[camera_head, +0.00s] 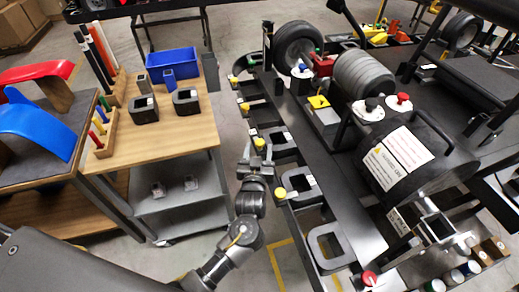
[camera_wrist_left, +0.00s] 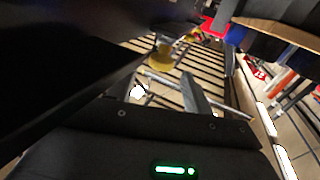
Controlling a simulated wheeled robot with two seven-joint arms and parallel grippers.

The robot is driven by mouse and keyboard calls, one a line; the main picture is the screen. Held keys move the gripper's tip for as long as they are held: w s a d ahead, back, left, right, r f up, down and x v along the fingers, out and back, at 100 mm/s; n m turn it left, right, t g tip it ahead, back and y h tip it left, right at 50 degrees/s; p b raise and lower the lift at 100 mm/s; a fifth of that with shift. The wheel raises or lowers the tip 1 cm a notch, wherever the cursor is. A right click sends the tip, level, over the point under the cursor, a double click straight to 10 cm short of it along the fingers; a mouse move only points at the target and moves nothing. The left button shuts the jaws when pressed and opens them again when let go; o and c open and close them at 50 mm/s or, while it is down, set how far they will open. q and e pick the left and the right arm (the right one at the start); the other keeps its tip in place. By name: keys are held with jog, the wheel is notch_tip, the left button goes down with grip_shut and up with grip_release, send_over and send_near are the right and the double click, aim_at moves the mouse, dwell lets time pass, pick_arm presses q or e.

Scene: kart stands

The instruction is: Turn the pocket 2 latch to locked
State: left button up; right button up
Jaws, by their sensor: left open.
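Several pocket latches with round yellow knobs run along the left edge of the kart stand. The yellow knob (camera_head: 259,143) lies right at the tips of my left gripper (camera_head: 256,163); whether they touch is unclear. Another yellow knob (camera_head: 280,193) is nearer to me, and one more (camera_head: 245,107) is farther away. No readable number shows which latch is pocket 2. In the left wrist view a yellow knob (camera_wrist_left: 163,60) stands just beyond a grey finger (camera_wrist_left: 193,95), apart in the picture. The left gripper is open and appears empty. My right gripper does not show.
Dark pocket frames (camera_head: 330,246) stick out beside the latches. A red knob (camera_head: 369,278) is at the stand's near end. A wooden-topped table (camera_head: 190,140) with a blue bin (camera_head: 172,62) is at left.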

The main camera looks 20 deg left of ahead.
aim_at(259, 145)
pick_arm(q)
jog(key=w, duration=0.2)
jog(key=b, duration=0.1)
jog(key=shift+w+a+f, duration=0.25)
jog(key=shift+w, duration=0.15)
jog(key=shift+w+a+r+b, duration=0.1)
jog(key=shift+w+r+b, duration=0.15)
jog(key=shift+w, duration=0.4)
jog(key=c, duration=0.9)
